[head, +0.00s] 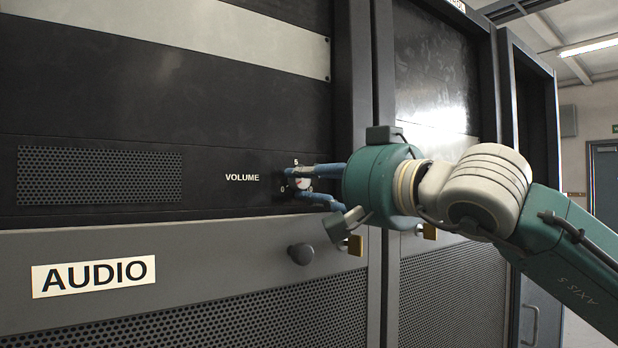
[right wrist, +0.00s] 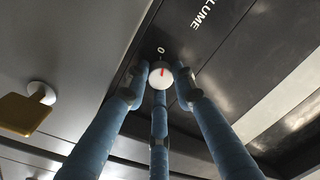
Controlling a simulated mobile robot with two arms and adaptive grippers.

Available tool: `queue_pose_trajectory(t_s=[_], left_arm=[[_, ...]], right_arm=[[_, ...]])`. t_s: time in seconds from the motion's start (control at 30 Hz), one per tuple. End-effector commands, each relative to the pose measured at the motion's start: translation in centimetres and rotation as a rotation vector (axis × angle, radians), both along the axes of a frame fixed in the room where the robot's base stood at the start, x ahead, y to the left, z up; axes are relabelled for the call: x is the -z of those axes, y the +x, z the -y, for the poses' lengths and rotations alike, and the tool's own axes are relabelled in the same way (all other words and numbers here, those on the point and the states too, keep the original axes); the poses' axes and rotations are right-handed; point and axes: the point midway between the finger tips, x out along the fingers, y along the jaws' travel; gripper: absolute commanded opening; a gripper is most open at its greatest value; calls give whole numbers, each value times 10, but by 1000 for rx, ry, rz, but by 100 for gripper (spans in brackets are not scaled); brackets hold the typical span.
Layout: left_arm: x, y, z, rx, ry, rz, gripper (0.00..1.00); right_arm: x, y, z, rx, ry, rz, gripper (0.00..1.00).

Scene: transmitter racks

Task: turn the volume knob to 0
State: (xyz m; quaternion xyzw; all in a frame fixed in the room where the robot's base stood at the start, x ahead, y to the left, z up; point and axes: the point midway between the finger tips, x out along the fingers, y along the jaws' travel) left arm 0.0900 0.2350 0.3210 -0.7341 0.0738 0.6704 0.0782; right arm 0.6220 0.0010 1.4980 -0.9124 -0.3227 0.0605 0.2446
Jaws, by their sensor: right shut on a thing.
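The volume knob (head: 300,184) is a small pale dial on the dark panel, right of the VOLUME label (head: 242,178). Printed 5 and 0 marks show beside it. In the right wrist view the knob (right wrist: 160,76) is white with a red mark, which appears to point toward the printed 0 (right wrist: 161,50). My right gripper (head: 298,185) has blue fingers and is shut on the knob. Its fingers stand around the knob in the right wrist view (right wrist: 160,82) and partly hide it in the head view. My left gripper is not in view.
Below the panel is a grey AUDIO door (head: 190,262) with a dark round handle (head: 300,254) close under my fingers. A brass-coloured piece (head: 355,245) sits by the door edge. A perforated grille (head: 99,175) is at the left. More racks stand to the right.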

Motion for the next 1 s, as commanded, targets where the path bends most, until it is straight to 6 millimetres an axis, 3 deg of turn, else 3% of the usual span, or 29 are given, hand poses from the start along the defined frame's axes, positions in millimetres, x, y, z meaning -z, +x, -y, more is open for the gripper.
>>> queue_pose_trajectory(t_s=[0.33,0.87,0.9,0.97,1.0], left_arm=[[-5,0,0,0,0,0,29],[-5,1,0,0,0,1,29],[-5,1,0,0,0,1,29],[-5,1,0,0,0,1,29],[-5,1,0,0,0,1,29]], right_arm=[[7,0,-3,-5,-113,65,0],[10,1,-3,-5,-133,73,0],[10,1,-3,-5,-133,73,33],[10,1,-3,-4,-132,73,44],[9,1,-3,-4,-131,73,44]])
